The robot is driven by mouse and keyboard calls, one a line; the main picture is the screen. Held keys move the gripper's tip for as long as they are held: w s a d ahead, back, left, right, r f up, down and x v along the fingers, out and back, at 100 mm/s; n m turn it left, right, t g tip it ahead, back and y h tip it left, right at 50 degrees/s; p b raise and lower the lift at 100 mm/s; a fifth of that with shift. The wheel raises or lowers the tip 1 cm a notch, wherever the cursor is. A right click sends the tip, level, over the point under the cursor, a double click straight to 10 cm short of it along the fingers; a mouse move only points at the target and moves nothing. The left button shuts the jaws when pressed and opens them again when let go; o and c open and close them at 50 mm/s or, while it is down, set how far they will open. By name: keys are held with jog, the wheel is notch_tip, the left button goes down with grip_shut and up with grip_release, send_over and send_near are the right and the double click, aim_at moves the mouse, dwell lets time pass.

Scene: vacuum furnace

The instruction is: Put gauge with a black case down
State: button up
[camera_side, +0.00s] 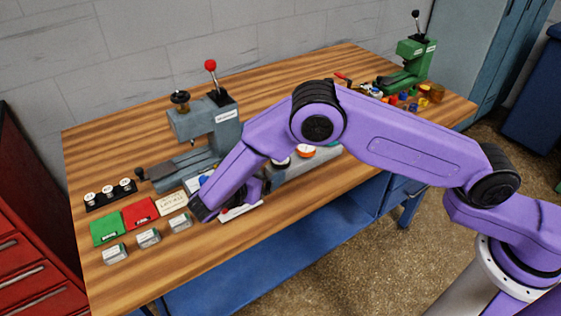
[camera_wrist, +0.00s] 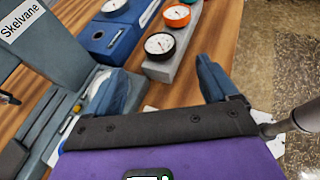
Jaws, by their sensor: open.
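The gauge with a black case (camera_wrist: 159,44) has a round white dial. In the wrist view it sits at the near end of a long grey block (camera_wrist: 182,63), dial up. My gripper (camera_wrist: 163,84) is open, with one blue finger on each side of the picture and nothing held between them. The gauge lies beyond the fingertips, apart from them. In the side view the gauge (camera_side: 282,162) shows just right of my arm, partly hidden by it. My gripper (camera_side: 256,187) is low over the bench there, mostly hidden by my wrist.
An orange-cased gauge (camera_wrist: 177,15) sits behind on the same block. A blue box (camera_wrist: 112,35) stands beside it. A grey press marked Skelvane (camera_wrist: 40,45) is close on the left. Green (camera_side: 107,228) and red (camera_side: 140,213) trays lie at the bench's left.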

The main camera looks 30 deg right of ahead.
aim_at(281, 166)
jog(key=x, duration=1)
jog(key=c, duration=1.2)
jog(key=shift+c, duration=0.2)
jog(key=shift+r, duration=0.1)
